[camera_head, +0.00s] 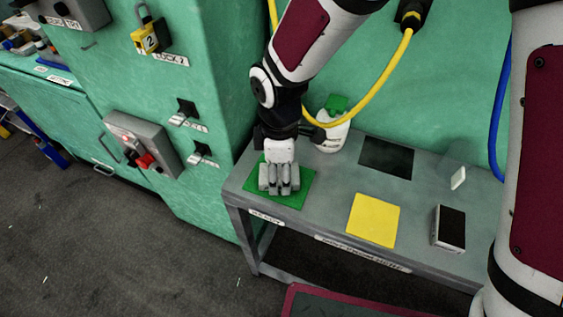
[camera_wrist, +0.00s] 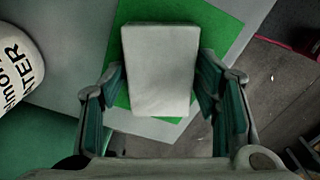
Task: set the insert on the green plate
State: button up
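The insert is a pale grey-white rectangular block (camera_wrist: 158,70), seen in the wrist view over the green plate (camera_wrist: 225,30). It is turned slightly relative to the plate. My gripper (camera_wrist: 160,72) has one finger along each long side of the insert, with the tips at its edges, and appears shut on it. In the head view my gripper (camera_head: 280,186) points down over the green plate (camera_head: 296,195) at the table's left end and hides most of the insert. I cannot tell whether the insert's underside touches the plate.
A white bottle with a green cap (camera_head: 333,125) stands close behind my gripper. A yellow plate (camera_head: 374,220), a dark plate (camera_head: 386,158) and a dark-faced box (camera_head: 449,228) are farther right on the grey table (camera_head: 325,205). A green cabinet (camera_head: 225,100) rises at the left.

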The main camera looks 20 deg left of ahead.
aim_at(280, 173)
jog(key=shift+o, duration=0.2)
notch_tip(280, 173, up, 12)
jog(key=p, duration=0.1)
jog(key=d+r+m, duration=0.4)
jog(key=d+r, duration=0.2)
jog(key=d, duration=0.2)
jog(key=s+d+r+m+t, duration=0.1)
jog(key=s+d+r+m, duration=0.15)
jog(key=d, duration=0.25)
jog(key=s+d+r+m+t, duration=0.1)
jog(key=d+r+m, duration=0.1)
jog(key=d+m, duration=0.3)
jog(key=s+d+r+m+t, duration=0.1)
jog(key=s+d+m, duration=0.8)
jog(key=s+d, duration=0.2)
jog(key=shift+s+d, duration=0.2)
jog(key=shift+d, duration=0.1)
jog(key=shift+r+m, duration=0.1)
jog(key=shift+m, duration=0.15)
jog(key=shift+t, duration=0.6)
notch_tip(280, 173, up, 6)
jog(key=p, duration=0.5)
